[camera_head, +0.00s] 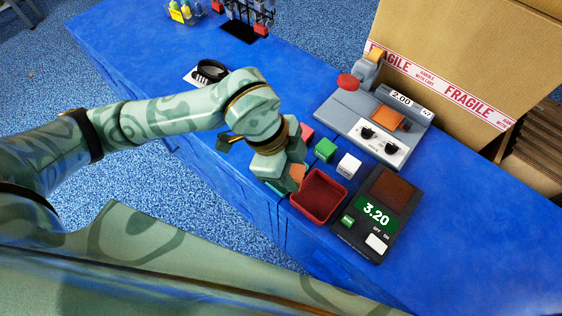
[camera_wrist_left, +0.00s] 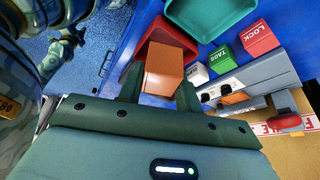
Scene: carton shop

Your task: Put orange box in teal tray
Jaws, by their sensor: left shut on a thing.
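The orange box (camera_wrist_left: 165,70) is held between the two fingers of my left gripper (camera_wrist_left: 160,92). In the head view only a small part of the orange box (camera_head: 298,172) shows below the gripper (camera_head: 290,178). The teal tray (camera_wrist_left: 212,16) is at the top of the wrist view, apart from the box; in the head view it is mostly hidden behind my gripper. The box overlaps the red tray (camera_wrist_left: 137,70) in the wrist view; how high it is above that tray is hard to tell. My right gripper is not in view.
Near the trays stand a red LOCK box (camera_wrist_left: 258,38), a green TAGS box (camera_head: 325,150) and a white box (camera_head: 349,166). The red tray (camera_head: 318,197) sits beside a dark scale (camera_head: 382,205) reading 3.20. A grey machine (camera_head: 375,120) and a large carton (camera_head: 460,60) are behind.

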